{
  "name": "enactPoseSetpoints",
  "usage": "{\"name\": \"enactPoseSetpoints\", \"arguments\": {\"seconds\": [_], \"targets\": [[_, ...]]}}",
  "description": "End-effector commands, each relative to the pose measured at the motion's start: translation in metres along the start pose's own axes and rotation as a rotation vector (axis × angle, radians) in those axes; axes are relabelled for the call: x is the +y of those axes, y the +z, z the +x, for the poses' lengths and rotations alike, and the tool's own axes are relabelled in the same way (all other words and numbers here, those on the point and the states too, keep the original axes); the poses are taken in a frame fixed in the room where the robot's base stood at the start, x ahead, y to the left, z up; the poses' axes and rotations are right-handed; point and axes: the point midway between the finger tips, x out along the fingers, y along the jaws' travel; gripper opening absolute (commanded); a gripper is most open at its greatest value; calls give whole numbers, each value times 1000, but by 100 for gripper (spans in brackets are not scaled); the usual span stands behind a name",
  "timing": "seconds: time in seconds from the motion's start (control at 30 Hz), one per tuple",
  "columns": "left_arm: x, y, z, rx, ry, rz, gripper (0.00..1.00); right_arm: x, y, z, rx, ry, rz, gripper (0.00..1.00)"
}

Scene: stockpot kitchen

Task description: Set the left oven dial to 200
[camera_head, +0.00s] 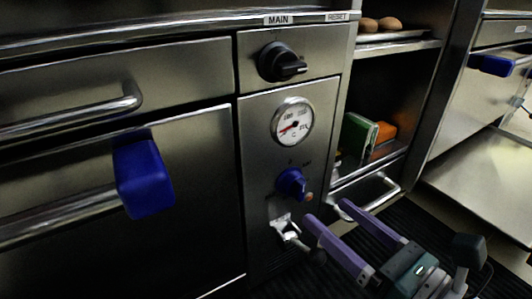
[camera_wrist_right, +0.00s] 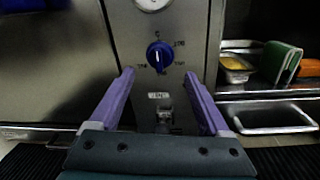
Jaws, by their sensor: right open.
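The blue oven dial (camera_head: 291,184) is on the steel control panel, below a round white gauge (camera_head: 292,121). In the right wrist view the dial (camera_wrist_right: 159,55) shows a white pointer line and small numbers around it, including what looks like 200 at its upper right. The pointer looks roughly upright. My right gripper (camera_head: 325,211) is open and empty, below and to the right of the dial. In the right wrist view its purple fingers (camera_wrist_right: 158,88) stand apart on either side, below the dial and not touching it. My left gripper is not in view.
A black knob (camera_head: 281,62) sits under the MAIN label. A small metal valve (camera_head: 287,228) is below the dial. Shelves at right hold a green item (camera_head: 357,136) and bread rolls (camera_head: 380,25).

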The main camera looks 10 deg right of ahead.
Motion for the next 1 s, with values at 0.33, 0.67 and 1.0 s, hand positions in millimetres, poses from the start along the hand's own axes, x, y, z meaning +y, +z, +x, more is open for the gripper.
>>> {"name": "enactPoseSetpoints", "arguments": {"seconds": [0.33,0.67,1.0], "targets": [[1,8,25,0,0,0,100,0,-2,60,-2,1,1,80],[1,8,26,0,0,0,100,0,0,70,1,-1,3,80],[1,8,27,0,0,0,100,0,0,70,1,-1,2,50]]}}
